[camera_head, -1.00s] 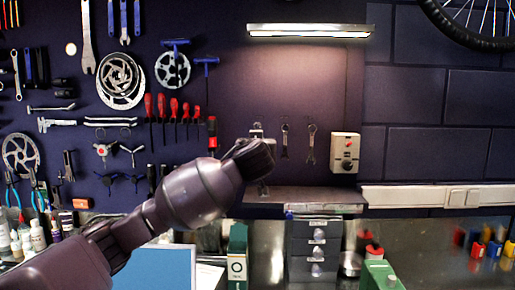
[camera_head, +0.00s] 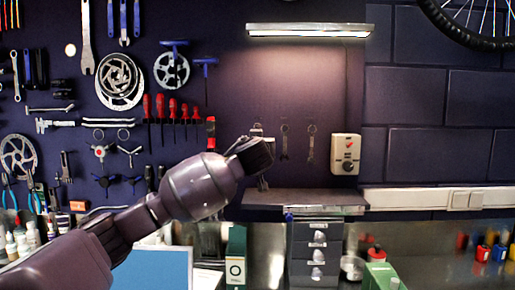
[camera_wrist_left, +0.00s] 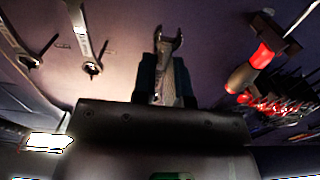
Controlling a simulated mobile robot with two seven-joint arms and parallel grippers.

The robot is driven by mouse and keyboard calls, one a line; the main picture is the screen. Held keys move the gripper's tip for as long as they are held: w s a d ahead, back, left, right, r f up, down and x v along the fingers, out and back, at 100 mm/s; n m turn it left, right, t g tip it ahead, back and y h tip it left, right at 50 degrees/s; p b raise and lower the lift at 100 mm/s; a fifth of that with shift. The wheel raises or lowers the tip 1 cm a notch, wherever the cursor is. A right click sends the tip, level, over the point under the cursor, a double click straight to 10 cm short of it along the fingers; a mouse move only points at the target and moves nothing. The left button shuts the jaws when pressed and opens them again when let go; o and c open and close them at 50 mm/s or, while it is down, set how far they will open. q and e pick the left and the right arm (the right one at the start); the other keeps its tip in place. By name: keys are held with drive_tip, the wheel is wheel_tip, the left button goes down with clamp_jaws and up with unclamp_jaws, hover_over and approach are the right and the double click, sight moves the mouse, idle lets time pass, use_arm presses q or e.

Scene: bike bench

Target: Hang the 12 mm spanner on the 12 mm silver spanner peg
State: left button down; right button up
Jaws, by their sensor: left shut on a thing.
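My left gripper (camera_wrist_left: 165,82) is shut on a silver spanner (camera_wrist_left: 167,48), whose open jaw sticks out past the fingertips in the left wrist view. In the head view my own wrist hides most of the gripper, close in front of the dark tool board; small metal parts show just above and below it. Two spanners hang on the board just right of it, a left one (camera_head: 285,141) and a right one (camera_head: 311,142). They also show at the left of the wrist view (camera_wrist_left: 84,40). I cannot read any sizes or make out the empty peg. My right gripper is out of view.
Red-handled screwdrivers (camera_head: 173,108) hang left of my wrist. A control box (camera_head: 345,154) is right of the hung spanners. A narrow shelf (camera_head: 310,198) above small drawers (camera_head: 314,250) juts out below. A lamp (camera_head: 310,31) is above.

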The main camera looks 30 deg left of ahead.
use_arm(q)
drive_tip(key=shift+b+x, duration=0.45)
drive_tip(key=shift+x, duration=0.4)
drive_tip(key=shift+w+a+f, duration=0.2)
drive_tip(key=shift+w+a, duration=0.1)
drive_tip(key=shift+w, duration=0.1)
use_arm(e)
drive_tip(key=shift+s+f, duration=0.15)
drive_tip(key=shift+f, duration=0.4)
